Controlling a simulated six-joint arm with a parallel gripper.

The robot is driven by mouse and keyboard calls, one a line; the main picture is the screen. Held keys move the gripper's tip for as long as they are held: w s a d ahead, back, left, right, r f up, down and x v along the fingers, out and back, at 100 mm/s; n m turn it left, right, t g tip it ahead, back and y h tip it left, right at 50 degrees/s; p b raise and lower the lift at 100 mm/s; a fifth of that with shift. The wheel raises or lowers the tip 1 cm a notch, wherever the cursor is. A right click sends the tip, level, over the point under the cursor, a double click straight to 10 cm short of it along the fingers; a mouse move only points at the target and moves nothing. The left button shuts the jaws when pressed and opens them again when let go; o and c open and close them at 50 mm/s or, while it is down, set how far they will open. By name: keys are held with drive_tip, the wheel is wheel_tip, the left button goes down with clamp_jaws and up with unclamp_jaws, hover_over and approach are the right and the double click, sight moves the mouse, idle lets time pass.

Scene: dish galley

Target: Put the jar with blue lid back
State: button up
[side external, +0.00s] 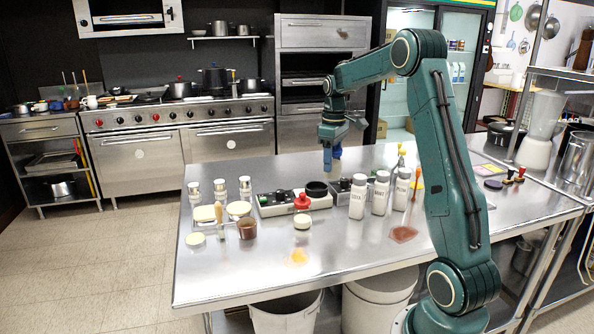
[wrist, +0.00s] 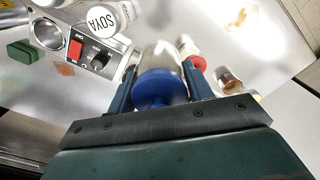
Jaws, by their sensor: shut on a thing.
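The jar with blue lid (wrist: 160,88) is between the two fingers of my gripper (wrist: 160,78) in the wrist view. The fingers are shut on it, one on each side. Its blue lid faces the wrist camera and its clear body points away from it. In the side view my gripper (side external: 331,150) points down above the back part of the steel table (side external: 230,290), behind the control panels. The jar is too small there to separate clearly from the fingers.
White bottles (side external: 357,198) stand in front of the gripper. A panel with a red knob (side external: 301,203) and a second panel (side external: 343,188) lie nearby. Small jars (side external: 220,188) and shallow dishes (side external: 239,209) are at the left. The table's front left is mostly clear, with an orange patch (side external: 297,258).

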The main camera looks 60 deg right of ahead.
wheel_tip(320, 180, down, 10)
drive_tip(key=shift+f, duration=0.2)
drive_tip(key=shift+f, duration=0.1)
drive_tip(key=shift+f, duration=2.05)
drive_tip(key=shift+f, duration=0.1)
drive_tip(key=o, duration=1.3)
wheel_tip(320, 180, up, 12)
drive_tip(key=shift+f, duration=0.25)
drive_tip(key=shift+r, duration=0.35)
